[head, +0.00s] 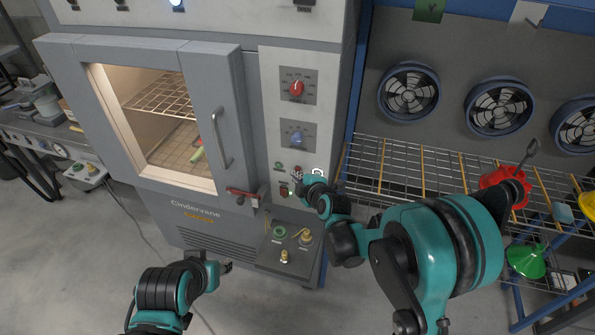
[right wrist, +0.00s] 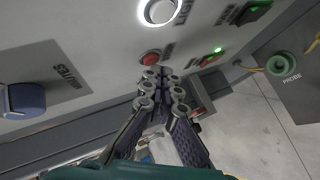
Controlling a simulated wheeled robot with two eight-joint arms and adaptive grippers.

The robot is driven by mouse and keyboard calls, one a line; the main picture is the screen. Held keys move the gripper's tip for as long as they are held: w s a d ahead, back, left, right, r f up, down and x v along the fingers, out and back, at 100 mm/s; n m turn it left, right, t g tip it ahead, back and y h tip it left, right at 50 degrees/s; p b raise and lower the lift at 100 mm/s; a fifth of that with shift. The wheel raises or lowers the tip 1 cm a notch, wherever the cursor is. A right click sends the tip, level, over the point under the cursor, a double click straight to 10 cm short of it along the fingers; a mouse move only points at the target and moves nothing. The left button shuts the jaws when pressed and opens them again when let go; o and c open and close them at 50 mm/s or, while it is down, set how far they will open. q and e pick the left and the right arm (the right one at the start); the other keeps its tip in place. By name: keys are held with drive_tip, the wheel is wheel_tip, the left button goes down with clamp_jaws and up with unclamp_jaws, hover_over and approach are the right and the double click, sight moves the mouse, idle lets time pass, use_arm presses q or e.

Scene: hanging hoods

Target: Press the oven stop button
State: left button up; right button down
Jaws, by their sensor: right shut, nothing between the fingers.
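The oven (head: 205,60) fills the left and middle of the head view, with its control panel (head: 270,120) right of the door. A red round button (right wrist: 150,58) on the panel shows in the right wrist view, just beyond my fingertips; its label is too small to read surely. My right gripper (right wrist: 160,84) is shut and empty, pointing at the panel close to the red button; I cannot tell whether they touch. In the head view my right gripper (head: 293,188) is at the panel's lower part. My left gripper (head: 228,267) hangs low before the oven, its fingers unclear.
A white-lit round button (right wrist: 160,11) and a green-lit switch (right wrist: 215,53) flank the red button. A blue knob (head: 297,138) and red knob (head: 297,89) are above. A wire rack (head: 400,165) with funnels stands right. The oven door handle (head: 220,138) sticks out.

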drive_tip(key=shift+w+d, duration=0.1)
drive_tip(key=shift+w, duration=0.25)
idle(0.7)
idle(0.4)
drive_tip(key=shift+s+a, duration=0.25)
drive_tip(key=shift+s, duration=0.5)
drive_tip(key=shift+s, duration=0.1)
drive_tip(key=s, duration=0.1)
drive_tip(key=s+a, duration=0.1)
drive_tip(key=s, duration=0.1)
drive_tip(key=s+b, duration=0.1)
drive_tip(key=shift+s+a, duration=0.25)
drive_tip(key=shift+s, duration=0.05)
idle(0.4)
